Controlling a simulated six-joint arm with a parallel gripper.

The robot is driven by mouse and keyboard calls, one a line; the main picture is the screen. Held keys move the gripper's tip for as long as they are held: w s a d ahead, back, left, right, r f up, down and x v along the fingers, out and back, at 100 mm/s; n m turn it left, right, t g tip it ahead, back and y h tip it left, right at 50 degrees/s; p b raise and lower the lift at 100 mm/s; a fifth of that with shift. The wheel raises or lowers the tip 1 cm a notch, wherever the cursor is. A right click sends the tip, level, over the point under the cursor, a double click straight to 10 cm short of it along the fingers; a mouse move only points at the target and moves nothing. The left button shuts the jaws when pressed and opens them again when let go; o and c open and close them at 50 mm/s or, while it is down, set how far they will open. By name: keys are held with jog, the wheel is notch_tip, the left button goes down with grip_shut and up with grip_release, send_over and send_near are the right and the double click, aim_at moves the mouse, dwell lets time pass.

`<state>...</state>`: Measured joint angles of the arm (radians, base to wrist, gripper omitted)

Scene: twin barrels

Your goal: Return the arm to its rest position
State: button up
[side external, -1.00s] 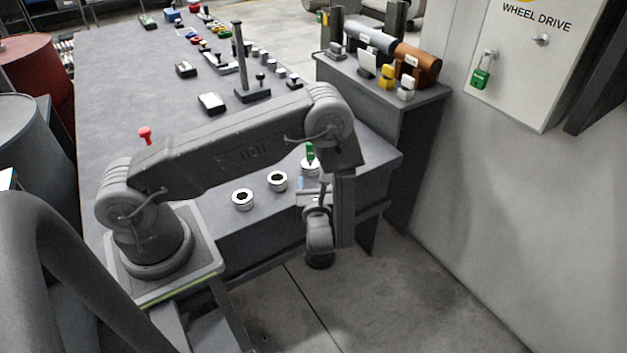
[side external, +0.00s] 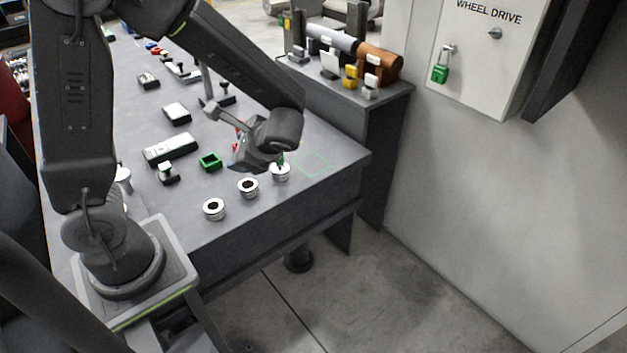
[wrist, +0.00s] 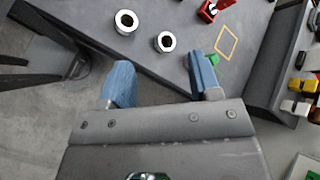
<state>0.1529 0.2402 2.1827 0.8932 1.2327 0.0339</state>
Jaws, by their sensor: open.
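My gripper (side external: 252,158) is over the front right part of the grey bench (side external: 235,235) in the side view, with my arm raised and bent above it. In the wrist view my gripper (wrist: 162,82) shows two blue fingers spread wide apart with nothing between them. A green piece (side external: 281,158) stands in the rightmost white ring (side external: 280,173), close beside my gripper. In the wrist view the green piece (wrist: 213,59) shows just behind the right finger. I cannot tell from these views whether they touch.
Two more white rings with dark holes, the middle (side external: 248,187) and left (side external: 214,209), sit along the front edge. A green open frame (side external: 210,161) and a white-topped block (side external: 171,149) lie behind. A side stand (side external: 345,92) holds two barrels. A wall panel (side external: 480,50) carries a green padlock (side external: 440,73).

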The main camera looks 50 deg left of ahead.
jog(key=s+d+r+n+t+h, duration=0.7)
jog(key=d+r+h, duration=0.3)
jog(key=r, duration=0.2)
jog(key=shift+s+d+r+n, duration=0.15)
jog(key=shift+s+r+n, duration=0.15)
jog(key=shift+n, duration=0.4)
